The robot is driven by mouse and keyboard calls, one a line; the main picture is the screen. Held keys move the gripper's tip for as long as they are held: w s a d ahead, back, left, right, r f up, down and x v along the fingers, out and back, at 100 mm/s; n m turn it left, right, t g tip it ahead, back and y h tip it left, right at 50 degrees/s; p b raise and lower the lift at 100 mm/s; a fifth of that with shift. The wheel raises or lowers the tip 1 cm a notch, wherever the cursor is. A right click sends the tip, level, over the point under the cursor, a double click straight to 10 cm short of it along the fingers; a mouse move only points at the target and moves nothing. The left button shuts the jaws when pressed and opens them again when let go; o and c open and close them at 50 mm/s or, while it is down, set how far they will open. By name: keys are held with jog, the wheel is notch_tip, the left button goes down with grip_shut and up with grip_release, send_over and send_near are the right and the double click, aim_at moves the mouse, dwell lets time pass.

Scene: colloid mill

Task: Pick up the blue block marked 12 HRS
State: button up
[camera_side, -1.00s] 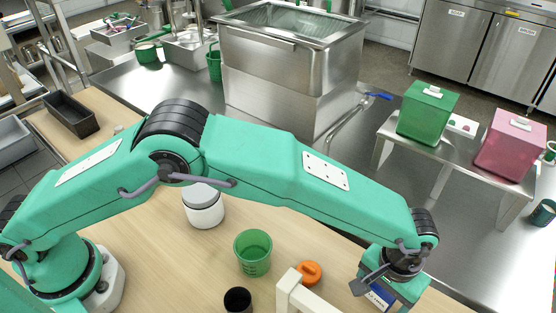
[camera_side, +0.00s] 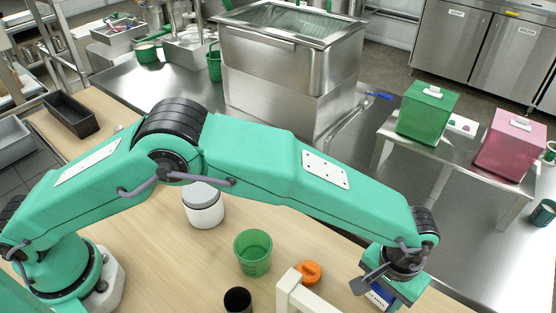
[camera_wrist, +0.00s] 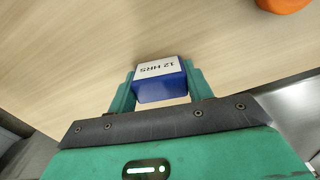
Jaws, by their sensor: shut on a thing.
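The blue block marked 12 HRS (camera_wrist: 160,86) is between the two green fingers of my gripper (camera_wrist: 160,84) in the wrist view. Its white label faces up in that view and reads upside down. The fingers press on both sides of the block. In the side view my gripper (camera_side: 385,296) is at the lower right, and a small part of the block's blue and white label (camera_side: 376,298) shows beside a finger. Whether the block touches the table is hidden.
An orange object (camera_side: 309,272) and a white frame (camera_side: 290,290) stand left of my gripper. A green cup (camera_side: 253,253), a dark cup (camera_side: 238,300) and a white jar (camera_side: 204,206) are further left on the wooden table. A metal stand holds a green box (camera_side: 427,112) and a pink box (camera_side: 510,147).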

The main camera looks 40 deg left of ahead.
notch_tip(320, 180, up, 10)
jog(key=shift+f, duration=0.1)
dwell(0.4)
jog(key=shift+a, duration=0.1)
dwell(0.4)
